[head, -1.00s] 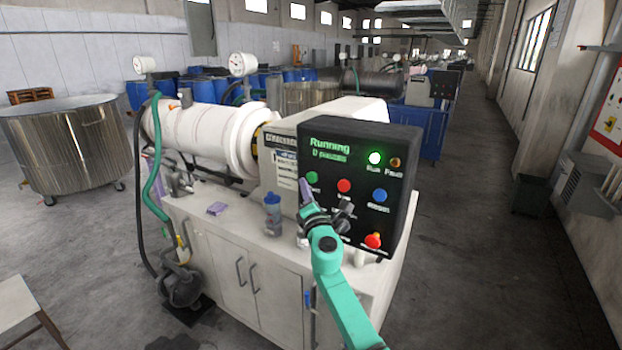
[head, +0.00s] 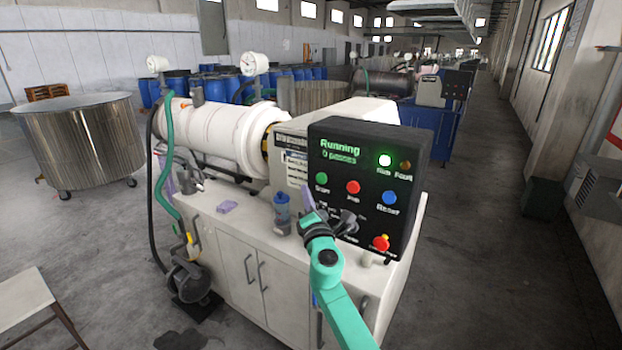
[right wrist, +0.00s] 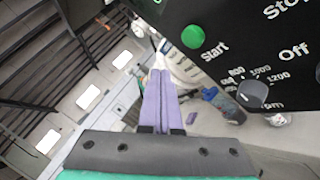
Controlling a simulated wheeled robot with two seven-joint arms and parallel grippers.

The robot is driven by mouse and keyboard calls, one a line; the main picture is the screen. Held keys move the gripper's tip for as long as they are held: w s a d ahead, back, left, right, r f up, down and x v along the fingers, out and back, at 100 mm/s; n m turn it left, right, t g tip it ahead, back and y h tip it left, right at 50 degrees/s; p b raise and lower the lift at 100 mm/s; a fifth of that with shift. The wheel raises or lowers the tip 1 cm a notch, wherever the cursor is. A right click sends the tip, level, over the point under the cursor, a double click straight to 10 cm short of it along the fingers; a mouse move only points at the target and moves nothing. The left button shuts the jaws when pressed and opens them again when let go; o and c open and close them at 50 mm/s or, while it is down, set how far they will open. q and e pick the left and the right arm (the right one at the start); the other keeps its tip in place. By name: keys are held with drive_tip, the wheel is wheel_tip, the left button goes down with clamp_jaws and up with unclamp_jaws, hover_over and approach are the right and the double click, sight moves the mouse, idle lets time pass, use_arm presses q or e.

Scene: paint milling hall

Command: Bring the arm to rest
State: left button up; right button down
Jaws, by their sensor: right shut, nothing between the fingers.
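My right gripper (head: 306,217) is in front of the lower left of the black control panel (head: 405,150), below the green Start button (head: 322,178). Its purple fingers are shut together and empty; they also show in the right wrist view (right wrist: 158,88), apart from the Start button (right wrist: 193,37). The panel's screen (head: 339,150) reads "Running" with a passes line under it, and the Run lamp (head: 385,160) glows green. My right arm reaches in from the bottom of the head view. My left gripper does not show.
The panel stands on a white cabinet (head: 222,249) with a white horizontal mill cylinder (head: 207,133). A steel tub (head: 82,145) stands at left.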

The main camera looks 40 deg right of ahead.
drive_tip(key=shift+f, duration=0.15)
wheel_tip(320, 180, down, 22)
drive_tip(key=a+m+g+y+b, duration=0.1)
drive_tip(key=a+m+g+y, duration=0.2)
drive_tip(key=g+y, duration=0.1)
drive_tip(key=s+a+f+m+g+y, duration=0.1)
drive_tip(key=s+f+m, duration=0.15)
drive_tip(key=f, duration=0.45)
drive_tip(key=s+a+f+m+g+y+b, duration=0.1)
drive_tip(key=s+a+f+g, duration=0.15)
drive_tip(key=f, duration=0.55)
drive_tip(key=s+a+f+m+g+y, duration=0.1)
drive_tip(key=s+f, duration=0.3)
drive_tip(key=f, duration=0.3)
drive_tip(key=s+a+f+m+g+y+b, duration=0.1)
drive_tip(key=s+a+f+m+g, duration=0.15)
drive_tip(key=s+f, duration=0.55)
drive_tip(key=s+a+f+m+g+y, duration=0.1)
drive_tip(key=s+a+f+m+g, duration=0.15)
drive_tip(key=s+f, duration=0.6)
drive_tip(key=s+a+f+m+g, duration=0.1)
drive_tip(key=s+a+f+m, duration=0.1)
drive_tip(key=s, duration=0.7)
drive_tip(key=s+a+f+m+g+y, duration=0.1)
drive_tip(key=s+f, duration=0.3)
drive_tip(key=s, duration=0.6)
drive_tip(key=shift+s+a+f+m+g+b, duration=0.2)
drive_tip(key=shift+a+f+m+g+b, duration=0.2)
drive_tip(key=shift+a+g, duration=0.25)
drive_tip(key=shift+d, duration=0.1)
